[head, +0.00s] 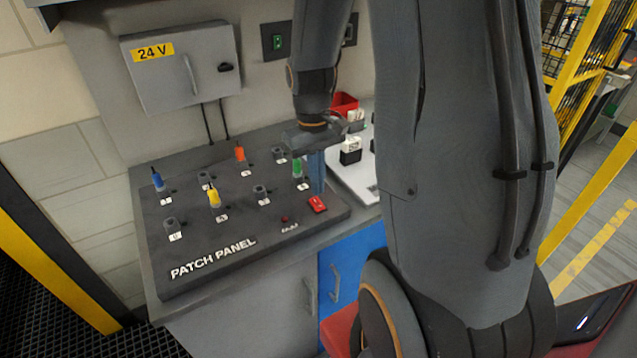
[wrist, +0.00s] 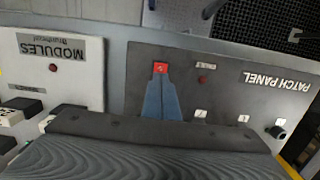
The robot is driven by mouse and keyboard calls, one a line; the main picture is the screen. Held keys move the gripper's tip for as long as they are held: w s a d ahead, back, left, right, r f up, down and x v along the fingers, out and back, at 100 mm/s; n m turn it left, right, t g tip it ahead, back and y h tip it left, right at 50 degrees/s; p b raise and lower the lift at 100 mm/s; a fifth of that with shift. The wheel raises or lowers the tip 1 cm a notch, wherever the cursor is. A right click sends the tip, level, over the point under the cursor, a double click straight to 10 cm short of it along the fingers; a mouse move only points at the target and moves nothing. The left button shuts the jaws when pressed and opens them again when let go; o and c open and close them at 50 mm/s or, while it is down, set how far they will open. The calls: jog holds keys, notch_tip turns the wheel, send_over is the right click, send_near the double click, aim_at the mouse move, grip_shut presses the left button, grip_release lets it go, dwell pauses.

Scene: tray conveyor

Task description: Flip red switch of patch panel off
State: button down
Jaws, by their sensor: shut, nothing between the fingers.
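The patch panel (head: 190,250) is a dark slab on the counter with several sockets and coloured plugs. Its red switch (head: 317,204) is at the panel's right front corner. In the wrist view the red switch (wrist: 160,68) shows just past my fingertips. My gripper (head: 317,190) points down with its blue fingers together and empty, right behind the switch in the head view. In the wrist view my gripper's fingertips (wrist: 160,80) are at the switch's edge; I cannot tell whether they touch it. Which way the rocker is tilted is too small to tell.
A small dark red lamp (head: 284,218) sits left of the switch. Blue (head: 157,181), yellow (head: 214,198), orange (head: 240,154) and green (head: 297,168) plugs stand on the panel. A modules tray (wrist: 60,75) lies beside it. A 24 V box (head: 182,70) hangs on the wall.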

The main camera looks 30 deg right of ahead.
aim_at(320, 207)
notch_tip(320, 207, up, 11)
jog(key=s+b, duration=0.1)
jog(key=b, duration=0.1)
jog(key=shift+s+f+b, duration=0.15)
jog(key=shift+f+b, duration=0.05)
jog(key=shift+b, duration=0.15)
jog(key=s+a+f+b, duration=0.1)
jog(key=a+f, duration=0.2)
jog(key=f, duration=0.1)
jog(key=s+a+f+t+b, duration=0.1)
jog(key=a+f, duration=0.3)
jog(key=s+a+f+t+b, duration=0.1)
jog(key=a+f+b, duration=0.1)
jog(key=a+f, duration=0.1)
jog(key=shift+s+a+f, duration=0.1)
jog(key=shift+a+f, duration=0.15)
jog(key=shift+f, duration=0.2)
jog(key=shift+s+a+f+t, duration=0.2)
jog(key=shift+a+t, duration=0.05)
jog(key=shift+t, duration=0.05)
